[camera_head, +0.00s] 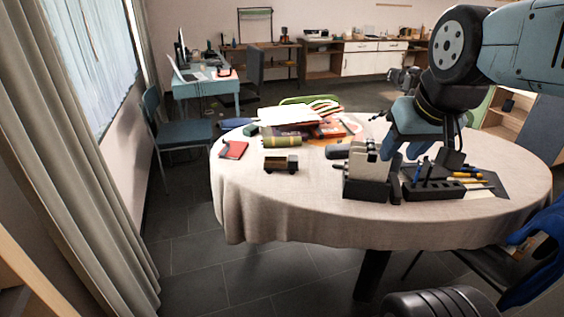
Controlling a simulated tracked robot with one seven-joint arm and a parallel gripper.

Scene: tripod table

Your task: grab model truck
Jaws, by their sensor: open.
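The model truck (282,164) is small, dark and olive-brown. It stands on the round table (262,207) with the pale cloth, left of the table's middle and near the front. My gripper (420,152) hangs over the right part of the table, pointing down, with blue fingers. It is open, and nothing shows between its fingers. It is well to the right of the truck and apart from it. The grey block-like holder (367,175) stands between them in the picture.
A red notebook (233,149) lies left of the truck. An olive cylinder (282,141) and a pile of papers (290,116) lie behind it. A dark pen tray (433,190) sits at the right. The cloth in front of the truck is clear. A blue chair (185,132) stands beyond.

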